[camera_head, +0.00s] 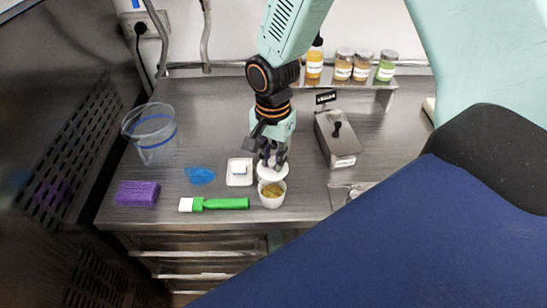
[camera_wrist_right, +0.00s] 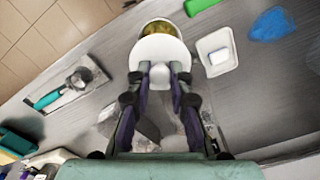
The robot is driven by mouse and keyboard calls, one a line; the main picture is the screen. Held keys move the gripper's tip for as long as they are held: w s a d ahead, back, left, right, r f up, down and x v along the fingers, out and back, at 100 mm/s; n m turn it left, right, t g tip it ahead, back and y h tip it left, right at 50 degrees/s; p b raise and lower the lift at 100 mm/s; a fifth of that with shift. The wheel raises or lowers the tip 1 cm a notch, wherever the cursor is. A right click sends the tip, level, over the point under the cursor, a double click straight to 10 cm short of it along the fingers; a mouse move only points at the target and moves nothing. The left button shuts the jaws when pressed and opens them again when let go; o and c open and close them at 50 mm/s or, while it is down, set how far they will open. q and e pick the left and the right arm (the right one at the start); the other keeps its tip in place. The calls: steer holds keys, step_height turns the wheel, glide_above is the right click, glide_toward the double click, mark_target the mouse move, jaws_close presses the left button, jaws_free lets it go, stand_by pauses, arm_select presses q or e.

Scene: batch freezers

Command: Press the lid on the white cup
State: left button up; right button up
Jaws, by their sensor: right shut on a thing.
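The white cup (camera_head: 272,202) stands near the front edge of the steel table, with yellow-brown contents showing. The white lid (camera_head: 265,174) is at the cup's far side and leaves the near part of the opening uncovered. My right gripper (camera_head: 271,163) is shut on the lid from above. In the right wrist view, the fingers (camera_wrist_right: 160,75) grip the lid's knob, and the lid (camera_wrist_right: 160,49) overlaps part of the cup (camera_wrist_right: 168,22). I cannot tell whether the lid touches the rim. My left gripper is not in view.
Left of the cup are a small white dish (camera_head: 239,181), a green-handled brush (camera_head: 224,203), a blue cloth (camera_head: 200,175), a purple sponge (camera_head: 138,194) and a clear jug (camera_head: 153,131). A metal container (camera_head: 337,139) stands to the right. Jars (camera_head: 361,67) line the back shelf.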

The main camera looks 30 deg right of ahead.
mark_target(272, 169)
steer(key=shift+s+a+f+b, duration=0.25)
steer(key=shift+a+f+b, duration=0.1)
steer(key=shift+f+b, duration=0.65)
steer(key=shift+b, duration=0.15)
steer(key=shift+w+d+f+b, duration=0.1)
steer(key=shift+d+f+b, duration=0.05)
steer(key=shift+f+b, duration=0.45)
steer(key=shift+w+d+f+b, duration=0.1)
steer(key=shift+d+f+b, duration=0.05)
steer(key=shift+f+b, duration=0.4)
steer(key=shift+f, duration=0.4)
steer(key=shift+s+a+f+b, duration=0.1)
steer(key=shift+a+f+b, duration=0.15)
steer(key=shift+f+b, duration=0.25)
steer(key=shift+d, duration=0.1)
steer(key=shift+d+f, duration=0.1)
steer(key=shift+d, duration=0.05)
steer(key=shift+a, duration=0.2)
steer(key=shift+d+p, duration=0.1)
steer(key=shift+p, duration=0.35)
